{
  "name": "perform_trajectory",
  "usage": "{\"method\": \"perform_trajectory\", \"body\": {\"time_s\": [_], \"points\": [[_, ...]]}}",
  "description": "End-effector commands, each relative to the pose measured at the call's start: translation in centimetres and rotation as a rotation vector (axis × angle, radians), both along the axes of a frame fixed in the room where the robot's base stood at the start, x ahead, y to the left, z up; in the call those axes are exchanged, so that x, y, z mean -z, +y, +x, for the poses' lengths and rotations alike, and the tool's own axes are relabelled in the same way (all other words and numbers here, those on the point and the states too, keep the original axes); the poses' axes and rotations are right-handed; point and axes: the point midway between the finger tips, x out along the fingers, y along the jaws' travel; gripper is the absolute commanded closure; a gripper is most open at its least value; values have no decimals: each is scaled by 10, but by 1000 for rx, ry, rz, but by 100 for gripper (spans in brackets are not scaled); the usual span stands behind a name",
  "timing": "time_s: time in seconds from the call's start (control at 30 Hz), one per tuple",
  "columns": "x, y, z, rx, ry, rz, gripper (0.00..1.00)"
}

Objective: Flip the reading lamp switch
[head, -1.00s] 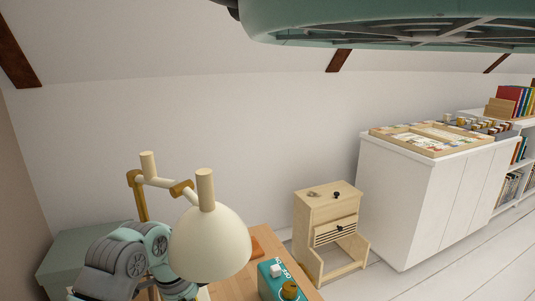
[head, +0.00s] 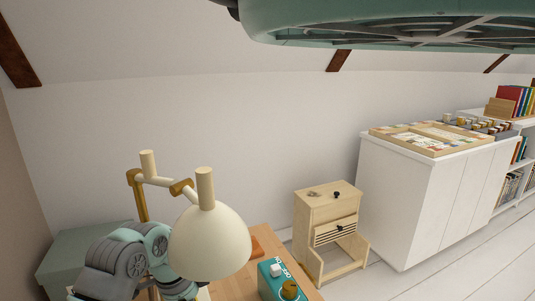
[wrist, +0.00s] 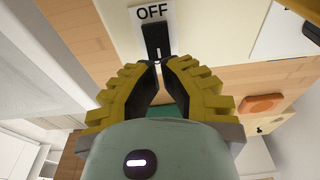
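The reading lamp (head: 212,243) has a cream shade and brass-coloured joints and stands over the wooden desk in the head view. In the wrist view, a black switch (wrist: 156,40) sits on a pale plate (wrist: 138,17) marked OFF. Nothing shows between the fingers. In the head view the gripper is hidden behind the lamp and my own arm.
A teal box with knobs (head: 268,285) stands on the desk (head: 238,284) close to the lamp shade. An orange object (wrist: 262,104) lies to the right of my gripper. A small wooden cabinet (head: 312,213) and a white cabinet (head: 392,200) stand farther right.

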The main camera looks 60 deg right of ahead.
Motion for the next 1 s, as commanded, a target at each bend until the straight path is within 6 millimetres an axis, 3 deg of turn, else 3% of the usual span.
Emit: {"method": "perform_trajectory", "body": {"time_s": [1.0], "points": [[15, 0, 0, -1, 0, 0, 100]]}}
